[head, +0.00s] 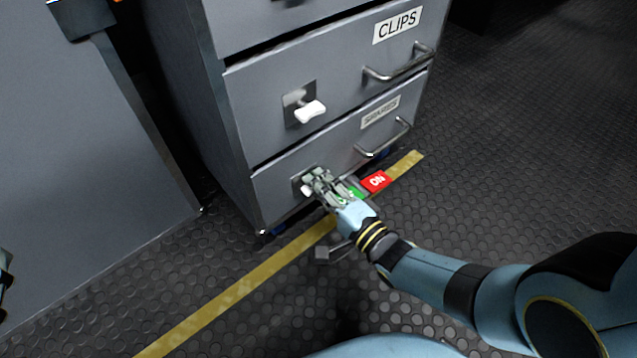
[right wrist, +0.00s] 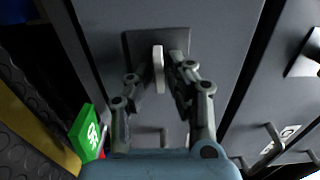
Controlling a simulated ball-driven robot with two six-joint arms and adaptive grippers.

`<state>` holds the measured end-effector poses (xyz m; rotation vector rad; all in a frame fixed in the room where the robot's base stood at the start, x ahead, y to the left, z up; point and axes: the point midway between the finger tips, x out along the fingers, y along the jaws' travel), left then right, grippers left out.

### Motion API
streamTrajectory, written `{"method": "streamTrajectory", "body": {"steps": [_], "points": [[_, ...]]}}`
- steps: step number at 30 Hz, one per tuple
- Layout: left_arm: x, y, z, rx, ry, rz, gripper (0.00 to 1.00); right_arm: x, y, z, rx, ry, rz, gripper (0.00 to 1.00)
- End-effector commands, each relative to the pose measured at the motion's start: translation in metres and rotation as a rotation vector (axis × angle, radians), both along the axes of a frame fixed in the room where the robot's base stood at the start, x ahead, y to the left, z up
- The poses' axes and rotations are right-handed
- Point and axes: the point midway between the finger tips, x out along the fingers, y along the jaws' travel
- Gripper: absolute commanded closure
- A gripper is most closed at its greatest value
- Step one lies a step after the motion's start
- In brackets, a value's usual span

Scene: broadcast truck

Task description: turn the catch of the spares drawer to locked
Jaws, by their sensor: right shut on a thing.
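The spares drawer (head: 285,185) is the grey bottom drawer of the cabinet, with a "SPARES" label (head: 380,113) and a bar handle (head: 385,138). It looks closed. Its white catch (head: 306,189) is mostly hidden by my right gripper (head: 313,183) in the head view. In the right wrist view the catch (right wrist: 158,68) is a white lever on a dark plate (right wrist: 140,45), and my right gripper (right wrist: 160,80) is shut on it, one finger each side. What seems to be a sliver of my left gripper (head: 4,272) shows at the left edge; its fingers are unclear.
The clips drawer (head: 345,85) above is closed, with its own white catch (head: 310,111) and handle (head: 398,64). A grey panel (head: 80,150) stands left. Open floor (head: 530,150) lies right.

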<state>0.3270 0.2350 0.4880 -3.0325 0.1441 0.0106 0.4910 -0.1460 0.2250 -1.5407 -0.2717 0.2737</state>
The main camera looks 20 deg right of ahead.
Motion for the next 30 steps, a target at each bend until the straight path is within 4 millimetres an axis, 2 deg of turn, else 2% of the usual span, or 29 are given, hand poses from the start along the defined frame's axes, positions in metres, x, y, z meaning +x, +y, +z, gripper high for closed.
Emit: {"method": "streamTrajectory", "body": {"steps": [11, 12, 15, 23, 26, 30], "points": [[0.0, 0.0, -0.001, 0.0, 0.002, 0.0, 0.6, -0.001, -0.001, -0.002, 0.001, 0.006, -0.001, 1.0], [0.0, 0.0, -0.001, 0.0, 0.002, 0.001, 0.6, -0.001, -0.001, -0.002, 0.0, 0.005, -0.001, 0.79], [0.0, 0.0, -0.001, 0.0, 0.002, 0.001, 0.6, -0.001, -0.001, -0.002, 0.0, 0.005, -0.001, 0.69], [0.002, 0.0, -0.001, 0.0, -0.001, 0.003, 0.6, -0.002, -0.001, -0.001, 0.001, 0.003, 0.0, 0.69], [0.002, 0.0, -0.001, 0.0, -0.001, 0.002, 0.6, -0.013, -0.005, -0.002, 0.0, 0.005, 0.0, 0.69], [0.001, 0.0, 0.0, 0.0, -0.001, 0.002, 0.6, -0.037, -0.013, -0.002, 0.0, 0.006, -0.001, 0.69]]}}
